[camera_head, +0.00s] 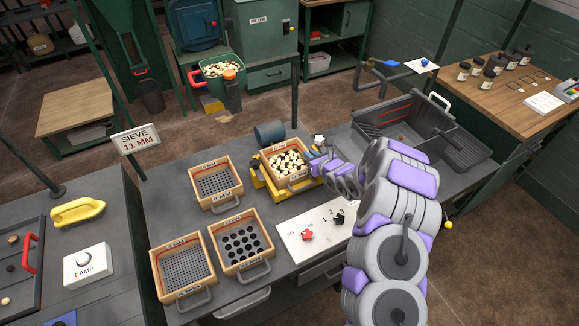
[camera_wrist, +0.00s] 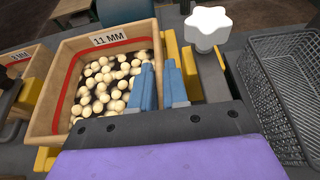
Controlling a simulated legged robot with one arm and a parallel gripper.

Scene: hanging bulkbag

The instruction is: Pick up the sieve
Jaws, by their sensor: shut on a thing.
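My gripper (camera_head: 316,163) is at the sieve's right side. In the wrist view its two blue fingers (camera_wrist: 163,85) are close together at the right wall and shut on it. The wall between the fingers is mostly hidden.
Three other wooden sieves stand left and in front: one behind (camera_head: 215,184), one with large holes (camera_head: 241,242), one at the front left (camera_head: 183,270). A white knob (camera_wrist: 207,27) stands close right of my fingers. A wire basket (camera_wrist: 283,85) lies further right. A sign (camera_head: 136,138) reads SIEVE 11 MM.

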